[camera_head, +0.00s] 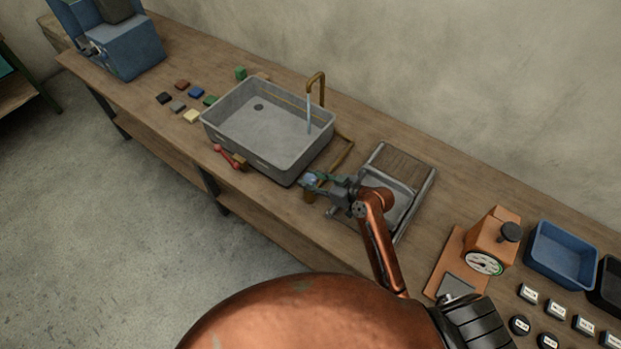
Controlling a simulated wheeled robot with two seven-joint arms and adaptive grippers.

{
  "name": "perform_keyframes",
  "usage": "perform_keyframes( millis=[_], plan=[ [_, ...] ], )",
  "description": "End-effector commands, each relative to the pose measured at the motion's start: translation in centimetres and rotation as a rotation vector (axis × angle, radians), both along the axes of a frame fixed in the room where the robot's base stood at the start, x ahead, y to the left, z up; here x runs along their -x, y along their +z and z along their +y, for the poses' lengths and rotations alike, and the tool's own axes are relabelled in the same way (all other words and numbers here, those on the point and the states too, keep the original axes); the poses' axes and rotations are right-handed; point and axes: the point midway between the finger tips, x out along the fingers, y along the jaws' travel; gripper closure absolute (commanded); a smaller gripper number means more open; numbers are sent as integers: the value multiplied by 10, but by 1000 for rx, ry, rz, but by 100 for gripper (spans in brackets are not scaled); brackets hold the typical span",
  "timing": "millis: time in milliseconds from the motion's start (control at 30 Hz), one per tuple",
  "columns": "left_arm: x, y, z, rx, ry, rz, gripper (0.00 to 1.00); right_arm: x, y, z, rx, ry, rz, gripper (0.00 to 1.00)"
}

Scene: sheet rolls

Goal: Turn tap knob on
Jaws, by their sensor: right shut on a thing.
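A grey sink basin (211,122) sits on the wooden bench, with a brass tap spout (317,80) arching over its back right side. A thin pale blue stream (308,113) hangs from the spout into the basin. My right gripper (313,182) is at the basin's front right corner, shut on the small bluish tap knob (309,179). The fingers partly hide the knob, so its turn angle cannot be told. A brass fitting (309,196) shows just below it, and a brass pipe (343,155) runs behind toward the spout. My left gripper is not in view.
A red-handled lever (226,155) is at the basin's front left. A metal tray (428,190) lies right of my gripper. An orange dial scale (493,235) and a blue bin (560,255) stand farther right. Several coloured blocks lie left of the basin.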

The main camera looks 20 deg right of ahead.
Motion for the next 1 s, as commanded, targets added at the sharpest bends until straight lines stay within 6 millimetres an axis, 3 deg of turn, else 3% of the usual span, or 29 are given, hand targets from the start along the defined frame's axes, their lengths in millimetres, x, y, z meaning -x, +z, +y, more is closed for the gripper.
perform_keyframes(
  millis=[33, 233, 667, 700, 933, 1000],
  plan=[
    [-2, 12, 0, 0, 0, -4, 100, 3, 2, 0, 0, -33, 8, 92],
    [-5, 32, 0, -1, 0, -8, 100, 2, 2, 0, 1, -156, 7, 92],
    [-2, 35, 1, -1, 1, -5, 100, 2, -2, 0, 2, -195, 3, 92],
    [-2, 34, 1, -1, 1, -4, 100, 2, -2, 0, 2, -195, 4, 66],
    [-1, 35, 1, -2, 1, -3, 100, 2, -1, 0, 2, -194, 1, 50],
    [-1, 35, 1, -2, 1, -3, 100, 2, 0, 0, 2, -194, 1, 49]
  ],
)
